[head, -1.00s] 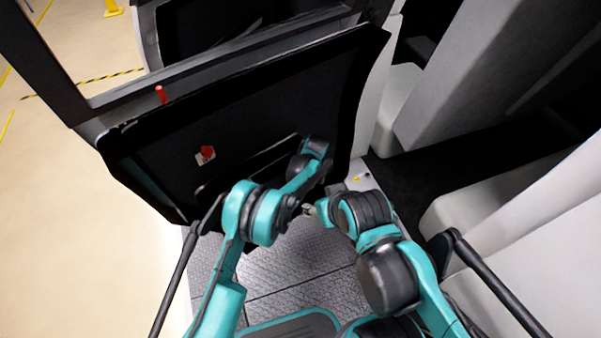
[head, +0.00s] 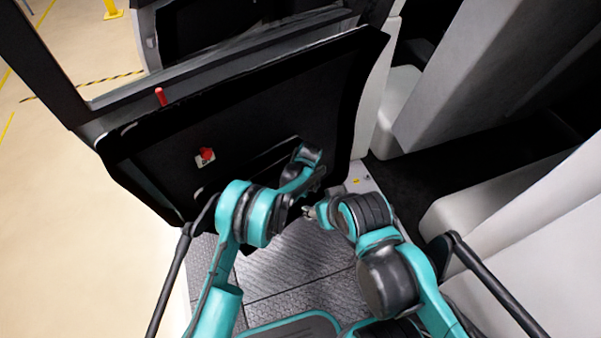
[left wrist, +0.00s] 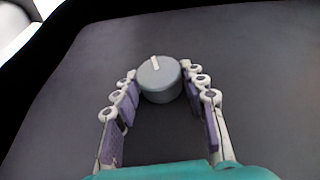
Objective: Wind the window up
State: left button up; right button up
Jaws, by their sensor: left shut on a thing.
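The dark door panel (head: 255,105) stands in front of me, with the window opening above its sill. In the left wrist view, my left gripper (left wrist: 160,82) has its fingertips closed around a round grey knob (left wrist: 160,82) with a white mark on its face. The knob sits against a dark flat surface. In the head view my left arm reaches to the right part of the door panel, and its fingers and the knob are hidden behind the arm. My right gripper (head: 308,212) is small and low beside the door, and its finger opening is unclear. I cannot tell the window glass's height.
A red knob on a white plate (head: 206,157) and a red pin (head: 160,97) are on the door. A long handle (head: 265,160) runs along the panel near my left arm. Seats (head: 490,210) stand at the right. The ribbed floor (head: 290,265) is clear between the door and me.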

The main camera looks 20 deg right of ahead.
pick_arm(q)
jog(key=shift+s+a+f+n+t+h, duration=0.25)
jog(key=shift+t+h, duration=0.35)
jog(key=shift+h, duration=0.6)
jog(key=shift+w+a+r+n+t+h, duration=0.1)
jog(key=shift+n+t+h, duration=0.4)
jog(key=shift+h, duration=0.7)
jog(key=shift+d, duration=0.1)
jog(key=o, duration=1.2)
jog(key=shift+c, duration=0.2)
jog(key=v, duration=1.2)
jog(key=shift+s, duration=0.15)
jog(key=shift+f, duration=0.15)
